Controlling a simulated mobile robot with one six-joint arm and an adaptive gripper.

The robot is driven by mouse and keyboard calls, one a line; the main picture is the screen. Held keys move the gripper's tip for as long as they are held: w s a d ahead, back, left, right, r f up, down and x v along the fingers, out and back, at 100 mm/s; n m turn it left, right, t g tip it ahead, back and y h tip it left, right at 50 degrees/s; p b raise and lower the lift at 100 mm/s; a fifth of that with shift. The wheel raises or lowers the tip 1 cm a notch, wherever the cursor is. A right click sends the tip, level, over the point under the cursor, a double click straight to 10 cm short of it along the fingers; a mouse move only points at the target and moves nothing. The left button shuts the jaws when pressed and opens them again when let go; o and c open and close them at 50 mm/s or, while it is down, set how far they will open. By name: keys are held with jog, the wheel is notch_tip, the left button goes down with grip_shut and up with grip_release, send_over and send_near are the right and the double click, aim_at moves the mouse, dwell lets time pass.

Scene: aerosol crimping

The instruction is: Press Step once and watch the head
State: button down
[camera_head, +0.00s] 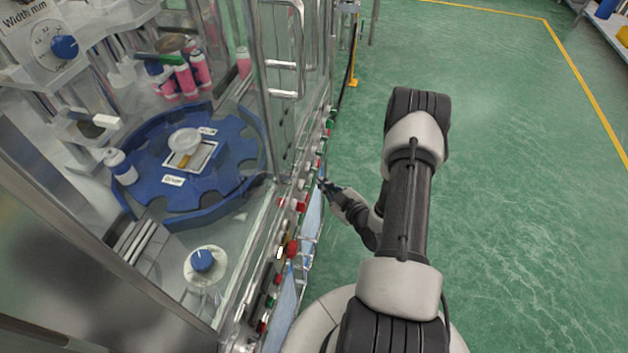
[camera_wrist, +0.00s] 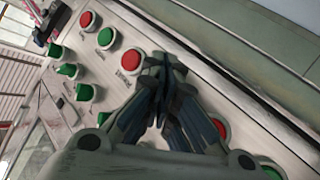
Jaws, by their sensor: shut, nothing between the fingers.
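My gripper (camera_head: 322,184) is shut and empty, with its fingers close to the button panel (camera_head: 262,262) along the front of the machine. In the wrist view the closed fingers (camera_wrist: 163,62) lie over the panel, beside a red button (camera_wrist: 132,60). I cannot tell whether they touch anything. Another red button (camera_wrist: 220,128) is partly behind the fingers. The labels are too small and blurred to read, so I cannot tell which button is Step. I cannot clearly make out the head behind the glass.
Behind the glass is a blue turntable (camera_head: 232,172) with a white can (camera_head: 120,167) at its edge. Several pink cans (camera_head: 187,81) stand farther back. A blue width knob (camera_head: 65,47) is at upper left. A door handle (camera_head: 284,94) juts out. Green floor at right is clear.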

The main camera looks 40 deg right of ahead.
jog(key=shift+w+a, duration=0.2)
dwell(0.3)
dwell(0.3)
jog(key=shift+s+d, duration=0.55)
jog(key=shift+s, duration=0.05)
jog(key=shift+s, duration=0.1)
jog(key=s+d, duration=0.3)
jog(key=shift+s+d+b, duration=0.1)
jog(key=shift+s+b, duration=0.2)
jog(key=shift+b, duration=0.1)
